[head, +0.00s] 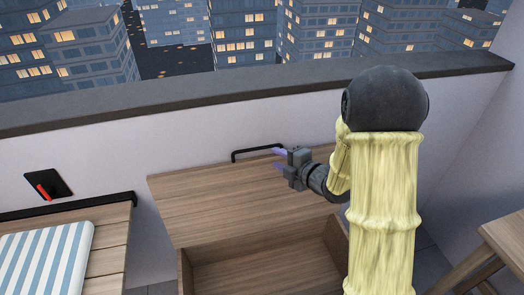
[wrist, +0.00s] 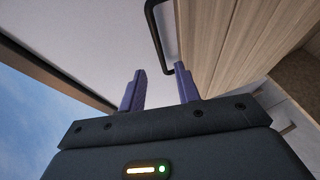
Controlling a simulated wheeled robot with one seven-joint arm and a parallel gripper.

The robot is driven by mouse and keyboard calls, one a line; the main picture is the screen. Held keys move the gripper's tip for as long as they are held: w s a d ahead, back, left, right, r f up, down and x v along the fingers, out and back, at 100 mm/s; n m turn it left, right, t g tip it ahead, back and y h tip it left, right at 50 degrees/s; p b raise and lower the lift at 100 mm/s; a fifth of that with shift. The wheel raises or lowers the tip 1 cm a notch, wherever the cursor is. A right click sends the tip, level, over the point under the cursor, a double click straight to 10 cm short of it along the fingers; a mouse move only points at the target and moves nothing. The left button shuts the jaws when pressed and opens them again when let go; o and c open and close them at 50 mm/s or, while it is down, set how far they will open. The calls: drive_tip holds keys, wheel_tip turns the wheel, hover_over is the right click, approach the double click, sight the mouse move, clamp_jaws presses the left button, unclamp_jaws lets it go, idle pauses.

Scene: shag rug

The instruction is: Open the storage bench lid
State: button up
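The storage bench lid (head: 220,202) is a wooden panel standing raised and tilted back toward the parapet wall. The open bench box (head: 265,268) shows below it and looks empty. A black bar handle (head: 257,151) is on the lid's upper edge. My gripper (head: 277,159) is at the right end of the handle, in front of the lid. In the wrist view my gripper (wrist: 162,88) has its two purple fingers apart with nothing between them. The handle (wrist: 158,35) and the lid (wrist: 222,45) lie just beyond the right finger. Whether that finger touches them is unclear.
A wooden seat (head: 108,255) with a blue-and-white striped cushion (head: 45,262) stands at the left. A wooden table (head: 505,240) is at the right. A pale parapet wall (head: 210,140) with a dark ledge runs behind the bench.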

sight(259, 149)
drive_tip(key=x, duration=0.8)
drive_tip(key=shift+f, duration=0.1)
drive_tip(key=shift+w+a+f, duration=0.1)
drive_tip(key=shift+w+a, duration=0.05)
drive_tip(key=shift+a, duration=0.1)
drive_tip(key=shift+d, duration=0.1)
clamp_jaws()
